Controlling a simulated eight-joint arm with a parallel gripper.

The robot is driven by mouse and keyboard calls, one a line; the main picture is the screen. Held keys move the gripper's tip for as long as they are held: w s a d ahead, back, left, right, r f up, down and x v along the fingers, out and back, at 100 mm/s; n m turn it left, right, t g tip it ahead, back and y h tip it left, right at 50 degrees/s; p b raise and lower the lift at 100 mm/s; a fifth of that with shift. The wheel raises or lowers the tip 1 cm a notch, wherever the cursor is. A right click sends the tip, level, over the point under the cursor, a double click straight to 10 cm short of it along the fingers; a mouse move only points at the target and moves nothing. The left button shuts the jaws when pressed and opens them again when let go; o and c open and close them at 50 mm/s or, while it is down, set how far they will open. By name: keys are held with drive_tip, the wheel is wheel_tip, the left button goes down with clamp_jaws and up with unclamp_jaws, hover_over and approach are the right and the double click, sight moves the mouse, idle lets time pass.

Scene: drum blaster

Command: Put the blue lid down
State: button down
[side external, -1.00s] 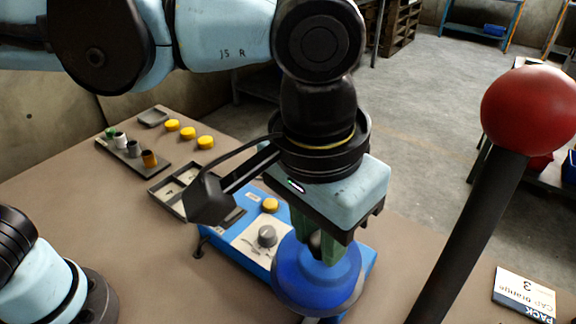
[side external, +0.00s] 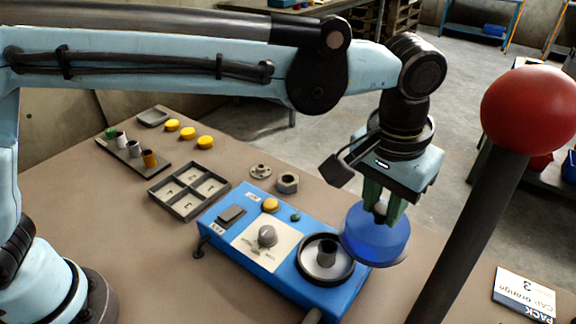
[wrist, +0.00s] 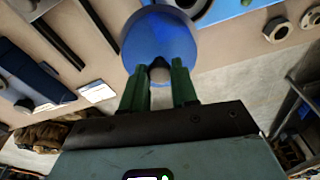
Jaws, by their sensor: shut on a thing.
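My gripper (side external: 383,209) has green fingers shut on that knob and holds the lid in the air. In the wrist view the lid (wrist: 158,38) sits ahead of my green fingertips (wrist: 159,72). The lid hides part of the table behind it.
A red ball on a black post (side external: 470,220) stands in the right foreground. A label card (side external: 524,293) lies at the right. A grey compartment tray (side external: 189,190), nuts (side external: 288,183), yellow caps (side external: 205,142) and a rack of small cylinders (side external: 133,149) are at the left and back.

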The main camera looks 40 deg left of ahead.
drive_tip(key=shift+w+a+f, duration=0.9)
drive_tip(key=shift+w+f, duration=0.8)
drive_tip(key=shift+f, duration=0.15)
drive_tip(key=shift+w+a+f, duration=0.95)
drive_tip(key=shift+w+f, duration=0.8)
drive_tip(key=shift+f, duration=0.05)
drive_tip(key=shift+w+a+f, duration=0.9)
drive_tip(key=shift+w+f, duration=0.8)
drive_tip(key=shift+f, duration=0.15)
drive_tip(key=shift+f, duration=0.15)
drive_tip(key=c, duration=0.9)
unclamp_jaws()
drive_tip(key=shift+o, duration=0.2)
